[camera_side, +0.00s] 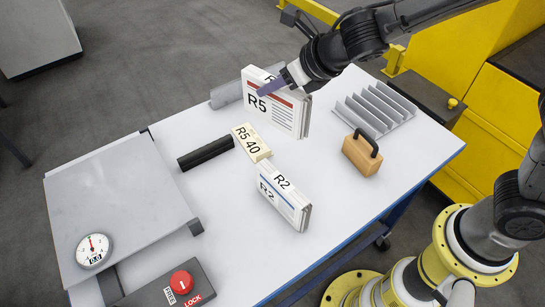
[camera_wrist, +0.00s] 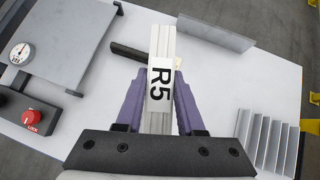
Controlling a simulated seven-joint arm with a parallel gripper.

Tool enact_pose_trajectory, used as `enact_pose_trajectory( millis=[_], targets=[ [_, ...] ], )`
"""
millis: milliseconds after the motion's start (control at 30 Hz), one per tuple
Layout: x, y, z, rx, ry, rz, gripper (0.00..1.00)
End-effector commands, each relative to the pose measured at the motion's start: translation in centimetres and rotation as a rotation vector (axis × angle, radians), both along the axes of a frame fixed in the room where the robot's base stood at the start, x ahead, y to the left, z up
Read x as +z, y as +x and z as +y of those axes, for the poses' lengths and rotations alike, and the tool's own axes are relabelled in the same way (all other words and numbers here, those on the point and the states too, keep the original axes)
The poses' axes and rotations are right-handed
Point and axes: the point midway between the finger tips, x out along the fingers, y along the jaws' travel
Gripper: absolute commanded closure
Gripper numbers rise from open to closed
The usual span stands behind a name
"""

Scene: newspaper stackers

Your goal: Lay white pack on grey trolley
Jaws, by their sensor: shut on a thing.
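My gripper (camera_side: 271,88) is shut on the white pack marked R5 (camera_side: 280,112), which has a red stripe on its front. In the wrist view the purple fingers (camera_wrist: 160,100) are on either side of the pack's labelled edge (camera_wrist: 160,84). The pack is upright. I cannot tell whether its lower edge touches the table. A grey flat platform (camera_side: 120,200) with a dial is at the table's left end. A grey box-like body (camera_side: 38,35) stands off the table at upper left. I cannot tell which is the trolley.
A white R2 pack (camera_side: 285,198) and a cream R5 40 block (camera_side: 250,142) are on the table (camera_side: 345,215), near a black bar (camera_side: 206,153). A slotted grey rack (camera_side: 375,110) and a tan block with black handle (camera_side: 362,153) are to the right.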

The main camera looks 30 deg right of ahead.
Motion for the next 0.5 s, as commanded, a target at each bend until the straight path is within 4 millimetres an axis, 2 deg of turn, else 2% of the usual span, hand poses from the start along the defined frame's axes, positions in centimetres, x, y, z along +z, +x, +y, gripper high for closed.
enact_pose_trajectory(
  millis=[33,200,333,500],
  targets=[
    [-0.3,1.7,-1.4,-0.027,0.002,-0.001,1.0],
    [-1.6,5.6,-5.5,-0.1,-0.001,0.0,1.0],
    [-2.6,7.2,-8.4,-0.157,-0.001,0.0,1.0],
    [-3.5,7.9,-10.7,-0.202,-0.002,-0.002,1.0]
  ],
)
